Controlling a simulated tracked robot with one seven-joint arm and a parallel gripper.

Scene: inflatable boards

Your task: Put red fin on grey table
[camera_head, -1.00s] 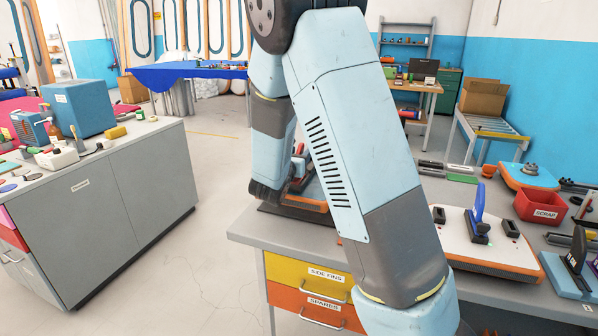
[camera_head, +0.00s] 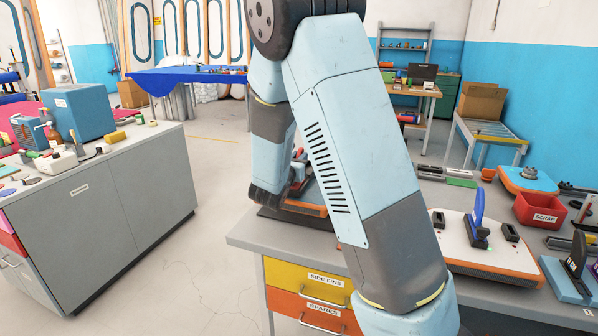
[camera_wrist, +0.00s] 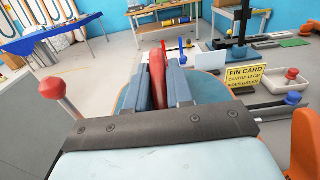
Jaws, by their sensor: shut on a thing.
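My gripper (camera_wrist: 159,88) is shut on the red fin (camera_wrist: 157,75), which stands upright between its two blue-grey fingers in the wrist view. The fin's lower part is hidden by the fingers and the wrist. A blue board with an orange rim (camera_wrist: 208,86) lies under or just behind the fin; I cannot tell if they touch. In the head view my gripper (camera_head: 297,183) is low over the grey table (camera_head: 246,238), partly hidden by my arm. The table's front holds yellow and orange drawers.
A white board with an upright blue fin (camera_head: 478,220) lies right on the table, near a red scrap bin (camera_head: 538,209) and a dark stand (camera_head: 574,262). A grey cabinet (camera_head: 110,200) stands left across clear floor. A yellow fin card (camera_wrist: 247,76) and a red-balled post (camera_wrist: 55,88) flank my gripper.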

